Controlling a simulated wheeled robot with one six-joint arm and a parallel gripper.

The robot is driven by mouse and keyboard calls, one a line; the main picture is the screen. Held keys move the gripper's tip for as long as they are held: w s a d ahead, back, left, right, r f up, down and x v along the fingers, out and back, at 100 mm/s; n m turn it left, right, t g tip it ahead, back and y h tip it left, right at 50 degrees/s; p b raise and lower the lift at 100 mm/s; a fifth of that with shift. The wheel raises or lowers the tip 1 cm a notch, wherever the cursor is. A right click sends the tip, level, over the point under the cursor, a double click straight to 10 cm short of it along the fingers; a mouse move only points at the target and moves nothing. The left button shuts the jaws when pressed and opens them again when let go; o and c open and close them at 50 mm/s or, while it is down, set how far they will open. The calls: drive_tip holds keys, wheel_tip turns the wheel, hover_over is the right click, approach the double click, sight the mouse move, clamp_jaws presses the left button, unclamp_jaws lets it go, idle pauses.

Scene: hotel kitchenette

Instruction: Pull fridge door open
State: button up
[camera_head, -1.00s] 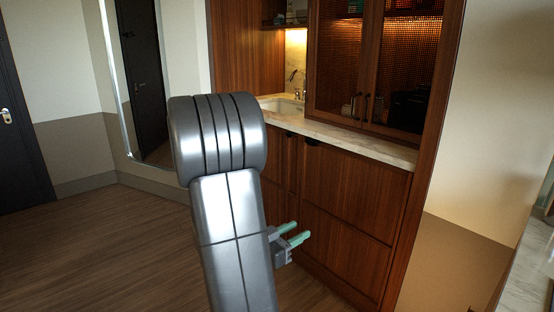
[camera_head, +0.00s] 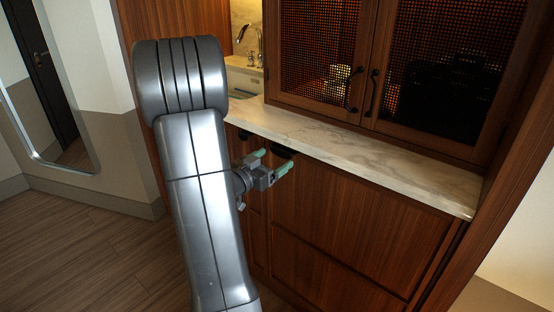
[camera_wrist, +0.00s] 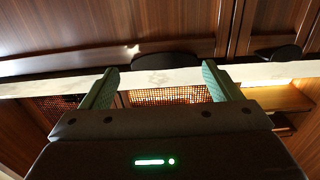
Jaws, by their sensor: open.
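The wood panel front (camera_head: 350,215) under the counter is closed; it appears to be the fridge door, though nothing marks it as a fridge. A black cup-shaped handle (camera_head: 283,152) sits at its top edge, partly behind my gripper. My gripper (camera_head: 275,161) is open, its two green fingers pointing toward this handle. In the wrist view, my fingers (camera_wrist: 160,68) are spread and empty, with the dark handle (camera_wrist: 165,61) just beyond and between their tips. I cannot tell whether they touch it.
A marble countertop (camera_head: 350,157) overhangs just above the handle. Upper mesh-door cabinets (camera_head: 318,50) stand above it. A second dark handle (camera_head: 245,135) is to the left, also showing in the wrist view (camera_wrist: 278,54). The sink (camera_head: 242,76) is behind. Wood floor (camera_head: 90,255) lies open at left.

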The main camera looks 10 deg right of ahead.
sight(280, 153)
drive_tip(key=shift+x, duration=0.95)
drive_tip(key=shift+w+d+r, duration=0.1)
drive_tip(key=shift+w+d, duration=0.3)
drive_tip(key=shift+w, duration=0.1)
